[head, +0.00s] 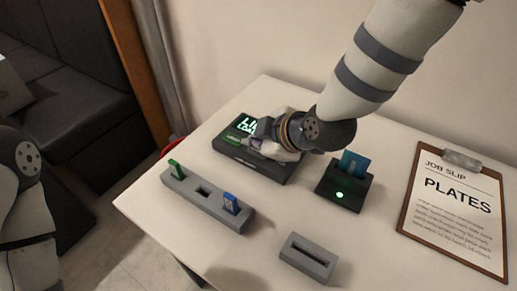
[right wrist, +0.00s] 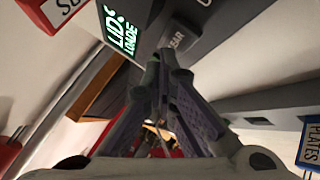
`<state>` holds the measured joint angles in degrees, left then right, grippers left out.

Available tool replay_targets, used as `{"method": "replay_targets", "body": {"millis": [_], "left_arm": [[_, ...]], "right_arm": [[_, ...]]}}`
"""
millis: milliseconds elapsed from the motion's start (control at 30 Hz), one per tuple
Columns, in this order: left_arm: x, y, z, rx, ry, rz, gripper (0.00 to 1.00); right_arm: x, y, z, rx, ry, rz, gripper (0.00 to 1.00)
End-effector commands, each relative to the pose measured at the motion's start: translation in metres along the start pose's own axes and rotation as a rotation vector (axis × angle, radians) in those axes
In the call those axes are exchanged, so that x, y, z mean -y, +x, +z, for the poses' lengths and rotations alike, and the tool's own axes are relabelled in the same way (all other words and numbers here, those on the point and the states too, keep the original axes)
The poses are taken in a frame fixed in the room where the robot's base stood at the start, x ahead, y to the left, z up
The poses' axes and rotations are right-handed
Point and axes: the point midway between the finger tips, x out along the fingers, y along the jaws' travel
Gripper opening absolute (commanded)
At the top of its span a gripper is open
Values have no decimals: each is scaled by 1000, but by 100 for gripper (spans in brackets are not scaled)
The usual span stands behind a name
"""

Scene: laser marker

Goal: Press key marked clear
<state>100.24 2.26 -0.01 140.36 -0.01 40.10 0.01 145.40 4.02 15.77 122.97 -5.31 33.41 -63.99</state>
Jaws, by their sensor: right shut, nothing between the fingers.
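The dark control box (head: 255,166) stands at the back left of the white table, its lit green display (head: 247,125) partly behind my right gripper. In the right wrist view the display (right wrist: 121,32) reads "LID" and "LOADE", cut off by the frame. In the head view the right gripper (head: 264,136) is over the box. My left gripper is out of view.
A grey rack (head: 207,199) holds a green tag (head: 175,168) and a blue tag (head: 231,203). A black reader (head: 344,187) has a blue card (head: 354,164) and green light. A grey slotted block (head: 308,257) and a "PLATES" clipboard (head: 458,207) lie nearer and right.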

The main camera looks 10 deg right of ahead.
Motion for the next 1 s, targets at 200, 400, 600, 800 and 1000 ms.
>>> {"method": "replay_targets", "body": {"millis": [200, 400, 600, 800, 1000], "left_arm": [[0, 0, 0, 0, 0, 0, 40], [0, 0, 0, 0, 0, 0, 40], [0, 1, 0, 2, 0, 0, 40], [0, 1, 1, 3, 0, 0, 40], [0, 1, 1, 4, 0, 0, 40]], "right_arm": [[1, 1, 1, 0, 0, 0, 0], [1, 2, 1, 1, 0, 0, 0], [2, 3, 3, 1, 0, 0, 0], [4, 5, 4, 1, 1, 0, 0], [5, 7, 5, 1, 1, 0, 0]]}}
